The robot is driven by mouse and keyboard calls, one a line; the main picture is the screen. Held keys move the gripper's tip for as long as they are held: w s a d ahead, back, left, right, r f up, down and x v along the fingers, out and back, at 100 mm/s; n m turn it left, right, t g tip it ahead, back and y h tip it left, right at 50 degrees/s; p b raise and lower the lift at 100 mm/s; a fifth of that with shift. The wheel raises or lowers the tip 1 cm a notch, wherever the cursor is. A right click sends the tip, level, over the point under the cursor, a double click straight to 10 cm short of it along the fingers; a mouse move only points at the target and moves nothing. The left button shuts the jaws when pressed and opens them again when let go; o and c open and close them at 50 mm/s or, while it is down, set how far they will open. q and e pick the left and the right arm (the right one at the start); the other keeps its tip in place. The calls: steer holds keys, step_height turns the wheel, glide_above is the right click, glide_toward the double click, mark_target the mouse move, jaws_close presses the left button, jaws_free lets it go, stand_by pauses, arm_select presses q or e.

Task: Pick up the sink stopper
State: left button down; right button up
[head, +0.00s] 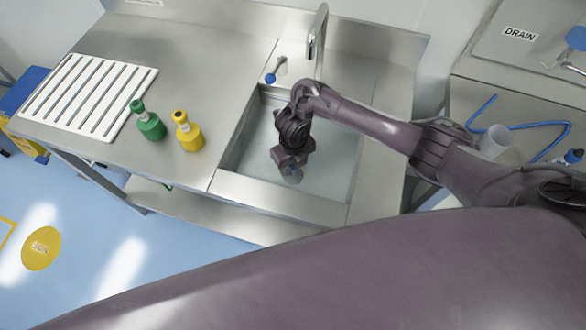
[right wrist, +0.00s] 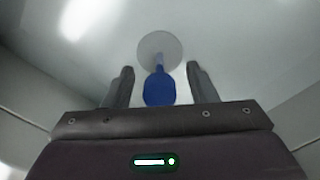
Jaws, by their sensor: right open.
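The sink stopper (right wrist: 159,90) shows in the right wrist view as a blue handle joined to a round grey disc. Its blue handle is between the two fingers of my right gripper (right wrist: 159,72), with a gap on each side. The gripper is open. In the head view my right gripper (head: 291,172) points down inside the metal sink basin (head: 238,150), low over its floor. My left gripper is out of view.
A faucet (head: 317,35) and a blue-ended lever (head: 270,78) stand behind the basin. A green bottle (head: 150,126), a yellow bottle (head: 189,135) and a white slatted rack (head: 85,95) are on the counter to the left. The basin walls surround my right gripper.

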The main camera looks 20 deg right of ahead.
steer(key=c, duration=1.1)
steer(key=shift+r, duration=0.15)
